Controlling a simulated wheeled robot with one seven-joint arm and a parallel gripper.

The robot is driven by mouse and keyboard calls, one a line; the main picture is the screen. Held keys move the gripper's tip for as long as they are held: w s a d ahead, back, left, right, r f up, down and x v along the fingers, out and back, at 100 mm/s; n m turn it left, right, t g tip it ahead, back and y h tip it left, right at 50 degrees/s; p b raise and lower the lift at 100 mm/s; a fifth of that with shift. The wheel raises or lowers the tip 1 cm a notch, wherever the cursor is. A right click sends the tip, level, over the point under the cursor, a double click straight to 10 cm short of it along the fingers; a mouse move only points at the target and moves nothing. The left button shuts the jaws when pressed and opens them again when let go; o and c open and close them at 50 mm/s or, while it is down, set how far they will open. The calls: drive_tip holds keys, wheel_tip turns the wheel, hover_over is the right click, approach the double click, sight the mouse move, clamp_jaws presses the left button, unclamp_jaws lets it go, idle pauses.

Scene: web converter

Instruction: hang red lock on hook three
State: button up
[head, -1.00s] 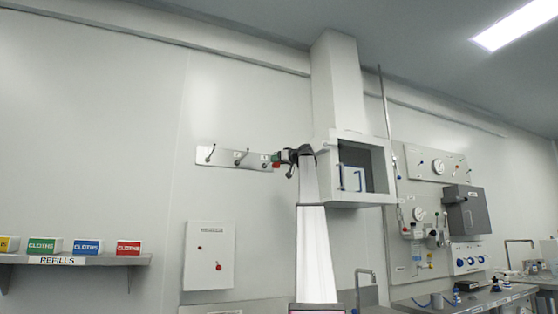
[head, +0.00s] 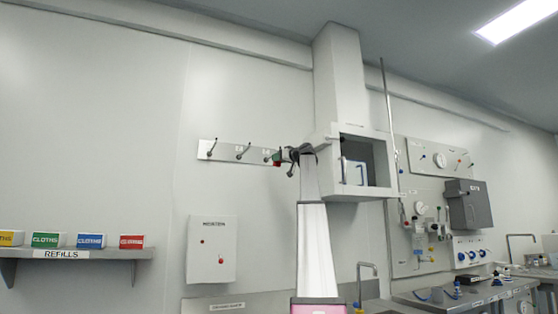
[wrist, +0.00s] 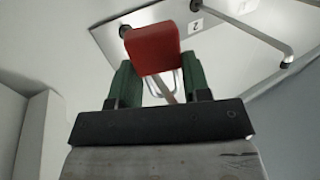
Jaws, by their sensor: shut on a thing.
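The red lock (wrist: 153,48) is held between the green fingers of my gripper (wrist: 158,80) in the wrist view. Its metal shackle (wrist: 178,82) shows below the red body, partly hidden. The rail carries several hooks, including a left hook (head: 211,149) and a middle hook (head: 243,152). In the wrist view a long hook (wrist: 255,35) extends to the right of the lock, apart from it. A dark hook base (wrist: 124,30) shows behind the lock's left side.
A white hood box (head: 360,195) stands close to the right of my gripper. A white wall box (head: 212,250) is below the rail. A shelf (head: 100,254) with several cloth boxes is at the far left. The wall left of the rail is clear.

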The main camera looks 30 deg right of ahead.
drive_tip(key=o, duration=1)
drive_tip(key=v, duration=1)
drive_tip(key=shift+s+d, duration=0.2)
drive_tip(key=shift+s, duration=0.15)
drive_tip(key=shift+f, duration=0.1)
